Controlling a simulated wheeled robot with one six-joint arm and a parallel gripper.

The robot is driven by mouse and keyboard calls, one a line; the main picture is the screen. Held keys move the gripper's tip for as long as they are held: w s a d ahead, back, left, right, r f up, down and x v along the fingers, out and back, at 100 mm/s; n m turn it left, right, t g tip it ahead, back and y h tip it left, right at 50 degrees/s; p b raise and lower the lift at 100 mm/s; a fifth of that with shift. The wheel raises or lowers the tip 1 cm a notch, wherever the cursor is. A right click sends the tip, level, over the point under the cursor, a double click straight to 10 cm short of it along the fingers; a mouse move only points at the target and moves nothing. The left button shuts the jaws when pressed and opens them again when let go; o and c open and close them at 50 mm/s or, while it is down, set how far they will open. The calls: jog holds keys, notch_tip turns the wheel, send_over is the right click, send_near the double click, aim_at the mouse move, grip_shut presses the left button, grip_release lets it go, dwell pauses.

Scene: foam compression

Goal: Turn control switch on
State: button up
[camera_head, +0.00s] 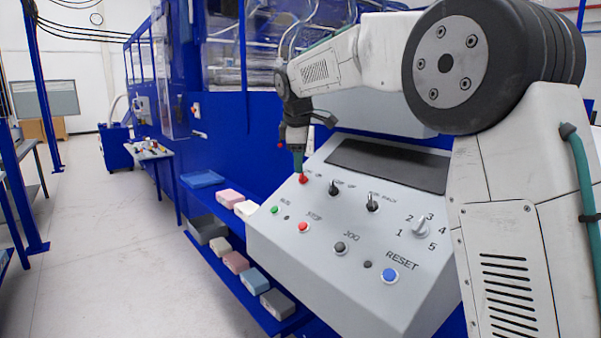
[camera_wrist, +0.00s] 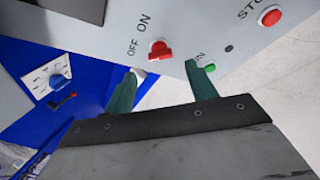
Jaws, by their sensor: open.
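The red control switch (camera_wrist: 160,50) is a knob on the sloped grey control panel (camera_head: 290,245), with OFF and ON printed beside it in the wrist view. I cannot clearly tell which label it points to. In the head view the red switch (camera_head: 303,179) sits at the panel's upper left edge. My gripper (camera_wrist: 160,70) points at the panel with its two green fingers apart and nothing between them. The switch shows just beyond the gap between the fingertips. In the head view my gripper (camera_head: 299,170) is right over the switch, and contact cannot be told.
The panel also has a green button (camera_head: 274,210), a red STOP button (camera_head: 303,227), black switches, a numbered dial (camera_head: 421,227), a JOG button and a blue RESET button (camera_head: 390,275). A dark screen (camera_head: 390,165) is behind them. Blue shelves with foam blocks (camera_head: 235,262) stand left.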

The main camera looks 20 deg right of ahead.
aim_at(301, 175)
jog(key=x, duration=0.5)
jog(key=shift+f, duration=0.25)
jog(key=c, duration=1)
